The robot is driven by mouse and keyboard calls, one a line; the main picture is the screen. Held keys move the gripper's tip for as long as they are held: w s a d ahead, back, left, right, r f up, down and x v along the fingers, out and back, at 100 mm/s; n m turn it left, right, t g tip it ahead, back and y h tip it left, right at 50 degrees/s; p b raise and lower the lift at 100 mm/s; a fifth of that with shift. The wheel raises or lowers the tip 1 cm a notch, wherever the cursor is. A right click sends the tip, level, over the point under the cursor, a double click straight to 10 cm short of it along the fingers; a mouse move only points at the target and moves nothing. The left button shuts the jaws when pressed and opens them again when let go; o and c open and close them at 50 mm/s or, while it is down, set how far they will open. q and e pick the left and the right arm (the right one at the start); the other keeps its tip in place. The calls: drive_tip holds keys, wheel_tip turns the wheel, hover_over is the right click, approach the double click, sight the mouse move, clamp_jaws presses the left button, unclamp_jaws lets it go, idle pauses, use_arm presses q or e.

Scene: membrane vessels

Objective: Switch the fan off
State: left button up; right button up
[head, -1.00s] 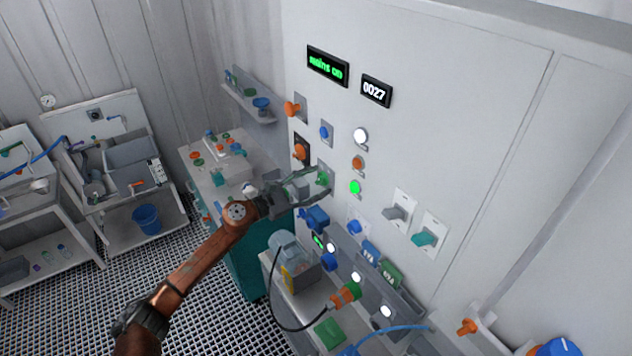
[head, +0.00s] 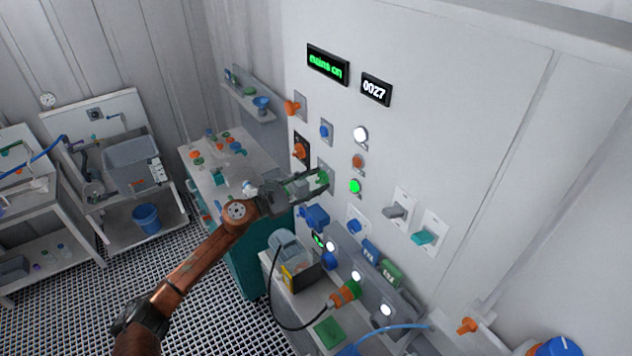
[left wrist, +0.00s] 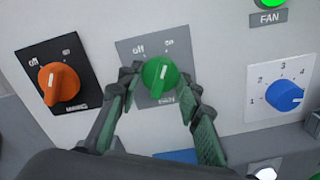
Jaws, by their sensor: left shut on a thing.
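The green fan knob (left wrist: 160,77) sits on a grey plate marked off and on in the left wrist view. Its white pointer leans slightly right of straight up, toward the on mark. The knob also shows in the head view (head: 322,178). My left gripper (left wrist: 162,88) is shut on the knob, one finger on each side of it. In the head view my left gripper (head: 318,182) reaches the panel from the left. The green lamp (left wrist: 271,3) above the FAN label is lit; it also shows in the head view (head: 355,186). My right gripper is not in view.
An orange mains knob (left wrist: 59,84) is close left of the fan knob. A blue numbered dial (left wrist: 284,95) is to the right. A green display (head: 327,66) and a counter reading 0027 (head: 376,90) are above.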

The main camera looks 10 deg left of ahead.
use_arm(q)
drive_tip(key=n, duration=0.2)
drive_tip(key=shift+n, duration=0.3)
drive_tip(key=n, duration=0.2)
drive_tip(key=shift+n, duration=0.3)
drive_tip(key=n+p, duration=0.1)
drive_tip(key=n, duration=0.5)
drive_tip(key=shift+p, duration=0.3)
drive_tip(key=o, duration=1.2)
drive_tip(key=shift+c, duration=0.2)
